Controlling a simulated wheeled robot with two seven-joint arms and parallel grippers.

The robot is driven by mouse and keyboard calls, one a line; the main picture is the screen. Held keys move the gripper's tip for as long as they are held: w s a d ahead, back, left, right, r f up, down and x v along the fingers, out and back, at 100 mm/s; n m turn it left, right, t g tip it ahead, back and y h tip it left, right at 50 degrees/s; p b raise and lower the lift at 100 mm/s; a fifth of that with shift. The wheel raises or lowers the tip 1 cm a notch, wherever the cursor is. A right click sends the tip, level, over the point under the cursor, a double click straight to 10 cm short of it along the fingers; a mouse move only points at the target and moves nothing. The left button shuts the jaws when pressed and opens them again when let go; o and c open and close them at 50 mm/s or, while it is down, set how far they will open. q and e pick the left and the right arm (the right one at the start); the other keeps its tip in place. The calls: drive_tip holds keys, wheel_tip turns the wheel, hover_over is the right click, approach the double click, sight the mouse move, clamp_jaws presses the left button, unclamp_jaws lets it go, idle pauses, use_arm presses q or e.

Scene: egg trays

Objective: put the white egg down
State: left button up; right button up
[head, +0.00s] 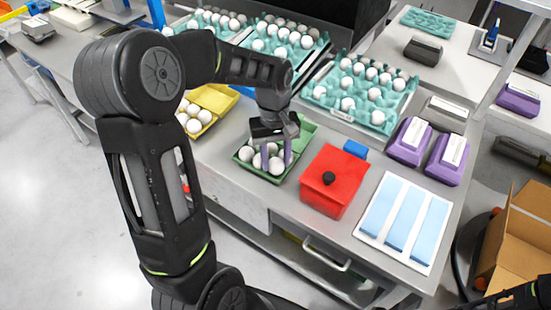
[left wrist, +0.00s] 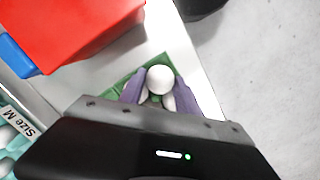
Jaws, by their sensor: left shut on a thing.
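My left gripper (head: 274,158) is low over the green egg carton (head: 283,177), with its purple fingers pointing down among the white eggs there. In the left wrist view my left gripper (left wrist: 158,92) is shut on a white egg (left wrist: 159,79), one finger on each side. The green carton (left wrist: 121,84) shows beneath and beside the fingers. Other white eggs (head: 246,153) sit in the carton around the fingers. Whether the held egg touches the carton is hard to tell. My right gripper is not in view.
A red box (head: 322,191) with a black knob stands close right of the green carton. A yellow carton (head: 215,98) with eggs is at the left. Teal trays (head: 378,125) of eggs lie behind. Purple-based devices (head: 408,152) and a blue-striped white panel (head: 388,239) are further right.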

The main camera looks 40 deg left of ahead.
use_arm(q)
drive_tip(key=shift+s+f, duration=0.2)
drive_tip(key=shift+f, duration=0.15)
drive_tip(key=shift+w+f, duration=0.1)
drive_tip(key=shift+w, duration=0.05)
drive_tip(key=shift+s+f+b, duration=0.2)
drive_tip(key=shift+f+b, duration=0.3)
drive_tip(key=o, duration=0.6)
drive_tip(key=shift+o, duration=0.5)
drive_tip(key=shift+r+p, duration=0.5)
drive_tip(key=shift+w+a+r, duration=0.15)
drive_tip(key=shift+w+r, duration=0.1)
drive_tip(key=shift+w, duration=0.05)
wheel_tip(320, 180, up, 12)
drive_tip(key=b, duration=0.1)
drive_tip(key=shift+w+a+f, duration=0.2)
drive_tip(key=shift+w+a, duration=0.2)
drive_tip(key=shift+s, duration=0.1)
